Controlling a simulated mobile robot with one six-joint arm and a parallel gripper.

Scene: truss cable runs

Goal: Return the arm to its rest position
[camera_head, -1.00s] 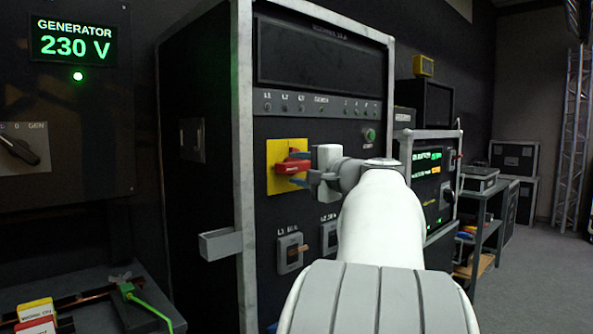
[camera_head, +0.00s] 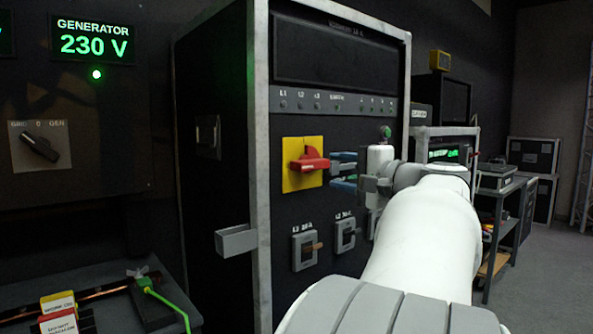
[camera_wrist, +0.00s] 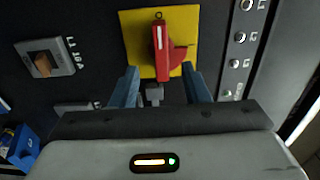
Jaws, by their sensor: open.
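My gripper (camera_head: 343,171) is in front of the black rack cabinet, just right of the red rotary handle (camera_head: 312,163) on its yellow plate (camera_head: 290,184). In the wrist view my gripper's two blue fingers (camera_wrist: 160,88) are spread apart with nothing held between them. The red handle (camera_wrist: 163,40) lies beyond the fingertips on the yellow plate (camera_wrist: 136,30), apart from them as far as I can tell. My white arm (camera_head: 425,235) extends from the lower right toward the cabinet and hides part of its front.
The cabinet's grey frame (camera_head: 257,120) and a protruding bracket (camera_head: 236,239) are close on the left. Small breakers (camera_head: 304,250) sit below the handle. A generator panel (camera_head: 95,42) is at far left. A desk (camera_head: 500,205) and cases (camera_head: 533,154) stand behind at right, with open floor.

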